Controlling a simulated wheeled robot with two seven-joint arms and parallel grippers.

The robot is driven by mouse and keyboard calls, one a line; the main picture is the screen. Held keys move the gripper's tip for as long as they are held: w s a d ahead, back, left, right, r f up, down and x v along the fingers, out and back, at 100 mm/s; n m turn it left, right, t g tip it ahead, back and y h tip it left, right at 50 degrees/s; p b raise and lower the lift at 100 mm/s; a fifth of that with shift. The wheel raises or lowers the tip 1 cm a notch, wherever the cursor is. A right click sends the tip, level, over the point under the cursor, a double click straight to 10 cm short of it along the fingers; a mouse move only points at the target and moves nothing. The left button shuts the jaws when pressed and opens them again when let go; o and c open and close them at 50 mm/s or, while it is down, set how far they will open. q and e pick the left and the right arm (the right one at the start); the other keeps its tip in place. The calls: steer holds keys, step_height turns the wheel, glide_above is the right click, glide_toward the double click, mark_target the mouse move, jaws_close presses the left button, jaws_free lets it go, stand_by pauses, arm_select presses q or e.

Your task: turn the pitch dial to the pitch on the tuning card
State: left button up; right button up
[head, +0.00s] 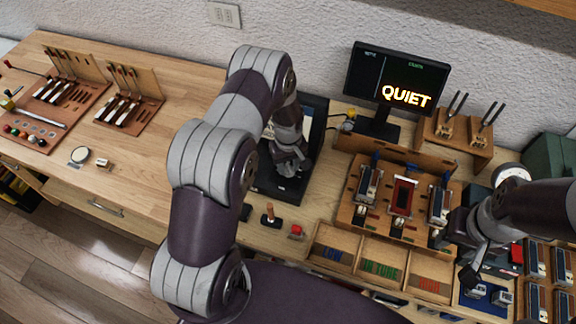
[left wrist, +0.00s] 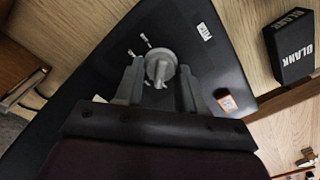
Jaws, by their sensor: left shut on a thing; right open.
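A black panel (left wrist: 200,60) carries a round grey pitch dial (left wrist: 160,68) with a raised grip bar and small white marks beside it. My left gripper (left wrist: 158,82) has its two fingers on either side of the dial and is shut on it. In the head view my left gripper (head: 290,168) is over the black device (head: 268,192), and its hand hides the dial. A small white label (left wrist: 205,32) is on the panel; its writing is too small to read. I cannot identify the tuning card. My right gripper (head: 472,262) is open at the right, above the bench.
A monitor (head: 397,85) reads QUIET. A black block marked BLANK (left wrist: 290,45) lies beside the panel. A wooden rack with modules (head: 345,208) and a divided tray (head: 372,262) stand right of the device. The bench left of my left arm has clear room (head: 165,165).

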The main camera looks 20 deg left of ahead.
mark_target(290, 166)
arm_select(q)
steer(key=m+b, duration=0.2)
steer(key=m, duration=0.3)
steer(key=shift+f, duration=0.1)
steer(key=m+b, duration=0.1)
steer(key=m, duration=0.5)
steer(key=shift+d+m, duration=0.15)
steer(key=shift+m, duration=0.15)
stand_by(0.4)
steer(key=o, duration=1)
step_height(290, 166, up, 13)
steer(key=b, duration=0.3)
